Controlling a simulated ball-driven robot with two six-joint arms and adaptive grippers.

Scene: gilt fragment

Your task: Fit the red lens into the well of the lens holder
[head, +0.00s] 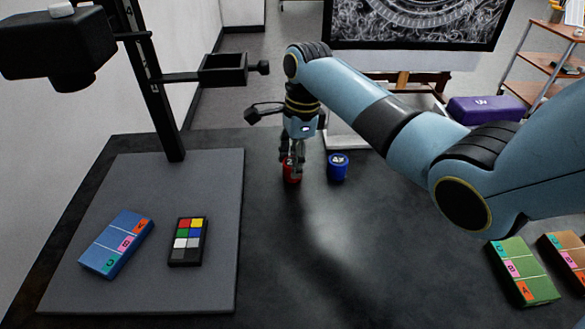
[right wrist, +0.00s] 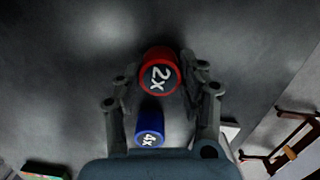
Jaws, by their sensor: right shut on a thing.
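I cannot tell whether the lens touches the table. A black square bracket (head: 224,70) on the stand's column looks like the lens holder; its well cannot be made out. My left gripper is not in view.
A blue 4x lens (head: 337,167) stands close to the right of the red one. The stand's grey base (head: 215,275) holds a blue box (head: 117,243) and a colour chart (head: 187,242). Green (head: 523,272) and orange (head: 567,258) boxes lie at right. The middle front table is clear.

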